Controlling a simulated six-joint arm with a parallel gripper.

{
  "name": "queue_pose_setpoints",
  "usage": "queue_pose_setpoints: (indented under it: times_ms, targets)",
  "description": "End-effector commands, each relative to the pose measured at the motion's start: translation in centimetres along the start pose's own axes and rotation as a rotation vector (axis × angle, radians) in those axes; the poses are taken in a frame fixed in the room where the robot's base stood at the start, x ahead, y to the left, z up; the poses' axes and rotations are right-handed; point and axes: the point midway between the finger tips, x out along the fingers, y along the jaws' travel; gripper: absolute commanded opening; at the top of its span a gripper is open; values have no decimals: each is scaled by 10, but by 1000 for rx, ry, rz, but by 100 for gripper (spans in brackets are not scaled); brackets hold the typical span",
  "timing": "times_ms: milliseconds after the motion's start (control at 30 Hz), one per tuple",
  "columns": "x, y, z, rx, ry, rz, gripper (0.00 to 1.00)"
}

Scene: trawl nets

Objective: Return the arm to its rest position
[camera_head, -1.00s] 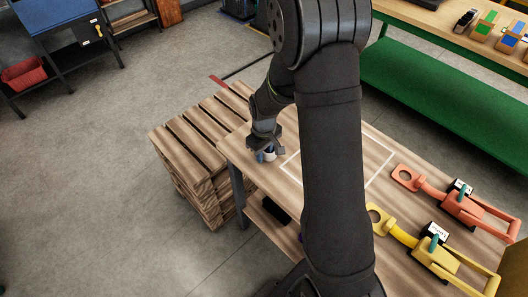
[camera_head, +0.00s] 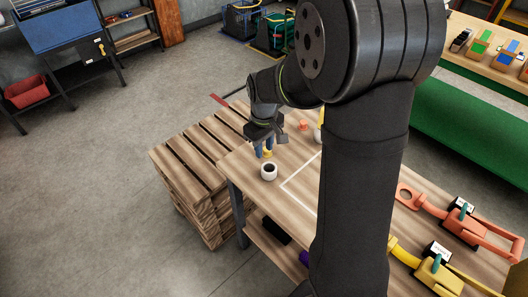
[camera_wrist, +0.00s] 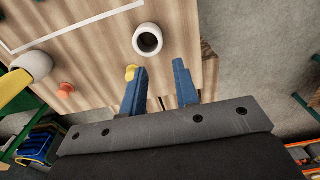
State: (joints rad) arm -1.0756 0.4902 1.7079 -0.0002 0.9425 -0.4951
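My gripper (camera_head: 263,148) is above the back-left part of the wooden table (camera_head: 240,163), behind a white cup-like piece with a dark opening (camera_head: 269,172). In the wrist view my gripper (camera_wrist: 158,85) has its two blue fingers apart with nothing between them. The white piece (camera_wrist: 148,40) stands upright on the table, clear of the fingertips. A small yellow piece (camera_wrist: 131,72) shows beside one finger; whether they touch I cannot tell. My arm hides much of the table's middle.
An orange peg (camera_head: 303,126) stands at the back of the table. Orange (camera_head: 463,218) and yellow (camera_head: 437,272) clamp-like tools lie on the right. A pallet stack (camera_head: 190,165) stands left of the table. A green bench (camera_head: 460,125) stands behind right.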

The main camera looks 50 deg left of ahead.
Motion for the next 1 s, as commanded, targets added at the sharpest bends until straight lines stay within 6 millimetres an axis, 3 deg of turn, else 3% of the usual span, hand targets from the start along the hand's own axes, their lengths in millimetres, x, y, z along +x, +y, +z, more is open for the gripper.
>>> queue_pose_setpoints:
  times_ms: [300, 467, 1000]
  targets:
    - [1, 0, 0, 0, -1, 0, 28]
    - [13, 0, 1, 0, -4, -2, 28]
    - [111, 0, 1, 0, -5, -3, 28]
